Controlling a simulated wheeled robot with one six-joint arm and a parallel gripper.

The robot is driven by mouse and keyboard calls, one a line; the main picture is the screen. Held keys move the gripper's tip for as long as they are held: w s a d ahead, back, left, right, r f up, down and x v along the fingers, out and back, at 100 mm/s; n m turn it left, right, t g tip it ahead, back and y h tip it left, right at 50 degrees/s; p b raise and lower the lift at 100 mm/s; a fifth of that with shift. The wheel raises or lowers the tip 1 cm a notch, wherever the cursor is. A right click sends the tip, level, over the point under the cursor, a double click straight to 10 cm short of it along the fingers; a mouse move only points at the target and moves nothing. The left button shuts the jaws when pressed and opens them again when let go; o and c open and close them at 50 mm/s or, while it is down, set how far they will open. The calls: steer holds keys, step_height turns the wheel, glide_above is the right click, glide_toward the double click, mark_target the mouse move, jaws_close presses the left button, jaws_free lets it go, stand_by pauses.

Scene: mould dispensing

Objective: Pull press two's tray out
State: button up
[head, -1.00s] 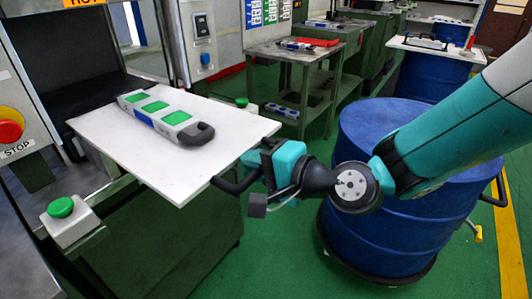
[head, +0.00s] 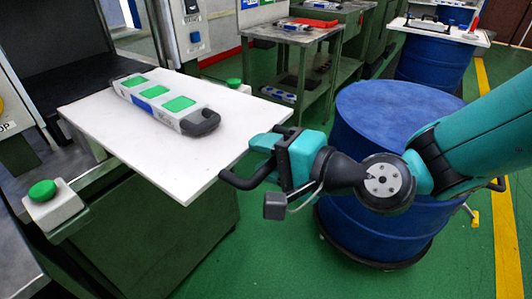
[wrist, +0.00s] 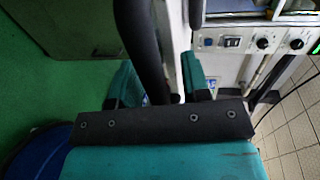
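Press two's tray (head: 190,178) is a flat white plate, level, sticking well out of the dark press opening on the left of the head view. A long grey mould (head: 165,102) with green and blue panels and a black end handle lies on it. The tray's black handle (head: 240,182) runs along its front edge. My gripper (head: 272,147) is shut on the handle. In the wrist view, the dark handle bar (wrist: 150,50) passes between my teal fingers (wrist: 165,85); their exact contact is partly hidden by the black bracket.
Green push buttons on boxes flank the tray, one at the near left (head: 42,191) and one behind (head: 233,83). A blue drum (head: 385,160) stands close behind my arm. A metal table (head: 300,38) is further back. Green floor is clear in front.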

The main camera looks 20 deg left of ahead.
steer(key=shift+w, duration=0.1)
stand_by(0.3)
steer(key=b+v, duration=0.8)
steer(key=v, duration=0.9)
steer(key=shift+d, duration=0.25)
